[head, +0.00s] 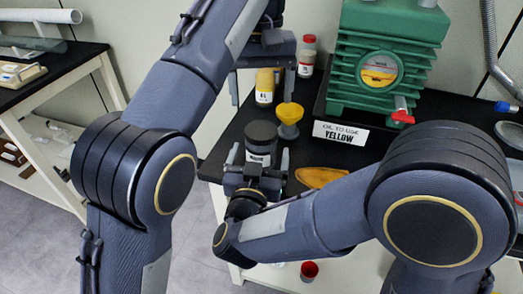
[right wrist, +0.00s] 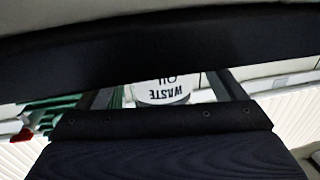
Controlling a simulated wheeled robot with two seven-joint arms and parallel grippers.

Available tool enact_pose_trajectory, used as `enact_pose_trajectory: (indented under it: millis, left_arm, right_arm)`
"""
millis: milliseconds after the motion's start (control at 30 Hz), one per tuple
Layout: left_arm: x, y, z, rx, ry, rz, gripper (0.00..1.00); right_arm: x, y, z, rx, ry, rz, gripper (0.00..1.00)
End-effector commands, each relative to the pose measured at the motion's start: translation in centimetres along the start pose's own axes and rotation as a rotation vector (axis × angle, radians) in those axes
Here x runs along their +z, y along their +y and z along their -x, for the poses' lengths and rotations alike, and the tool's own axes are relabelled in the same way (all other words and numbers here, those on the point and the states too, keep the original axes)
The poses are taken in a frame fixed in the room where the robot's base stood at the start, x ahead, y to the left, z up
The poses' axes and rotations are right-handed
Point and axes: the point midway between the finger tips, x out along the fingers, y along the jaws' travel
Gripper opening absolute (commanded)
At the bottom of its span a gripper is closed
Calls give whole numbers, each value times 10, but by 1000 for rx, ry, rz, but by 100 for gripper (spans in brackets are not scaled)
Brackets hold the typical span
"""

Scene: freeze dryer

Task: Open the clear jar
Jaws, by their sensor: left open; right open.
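The jar (head: 259,148) stands upright on the black bench top, with a black lid (head: 261,131) on it. In the right wrist view the white body of the jar (right wrist: 162,91) reads "WASTE OIL". My right gripper (head: 259,155) is open, with one finger on either side of the jar; contact cannot be told. My left gripper (head: 262,98) is open and empty, pointing down above and behind the jar, near the yellow bottle. Its fingers look apart from the jar's lid.
A green pump (head: 385,45) stands at the back right behind a sign (head: 340,134). An orange dish (head: 320,177) lies right of the jar.

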Motion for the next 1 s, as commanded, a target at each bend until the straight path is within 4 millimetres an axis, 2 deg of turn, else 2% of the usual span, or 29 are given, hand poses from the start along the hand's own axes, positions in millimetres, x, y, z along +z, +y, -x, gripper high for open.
enact_pose_trajectory:
  millis: [100, 300, 633, 1000]
  left_arm:
    - [0, 0, 0, 1, 0, 0, 81]
    - [0, 0, 0, 1, 0, -1, 81]
    - [0, 0, 0, 1, 0, -1, 81]
    - [0, 0, 0, 1, 0, -1, 81]
  right_arm:
    - [0, 1, -19, 2, 1, 0, 90]
    - [0, 0, -37, -1, 0, -2, 90]
    - [0, 0, -40, -2, 0, -1, 90]
    - [0, 0, -40, -2, 0, -2, 42]
